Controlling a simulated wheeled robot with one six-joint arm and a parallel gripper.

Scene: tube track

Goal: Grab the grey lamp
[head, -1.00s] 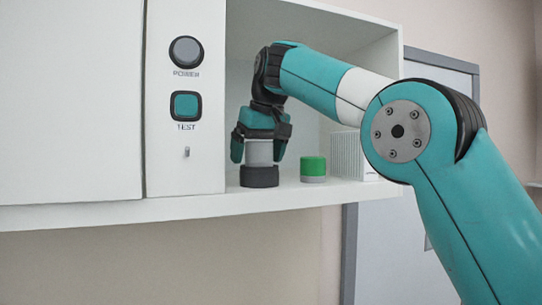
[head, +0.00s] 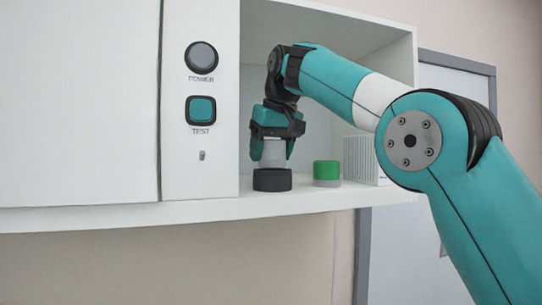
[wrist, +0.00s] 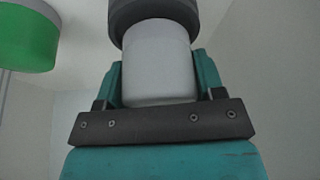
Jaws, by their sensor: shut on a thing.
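The grey lamp (head: 272,179) stands upright on the shelf of the open white cabinet, with a dark base and a lighter grey body. In the wrist view its pale body (wrist: 158,62) sits between the teal fingers, with the dark part at the top of the picture. My gripper (head: 272,152) points down from above and is shut on the grey body. The top of the lamp is hidden by the gripper.
A green-topped lamp (head: 326,173) stands just right of the gripper, and a white ribbed block (head: 362,161) is right of that. A panel with a POWER knob (head: 201,58) and a TEST button (head: 201,110) is at left. The cabinet's front edge (head: 200,211) runs below.

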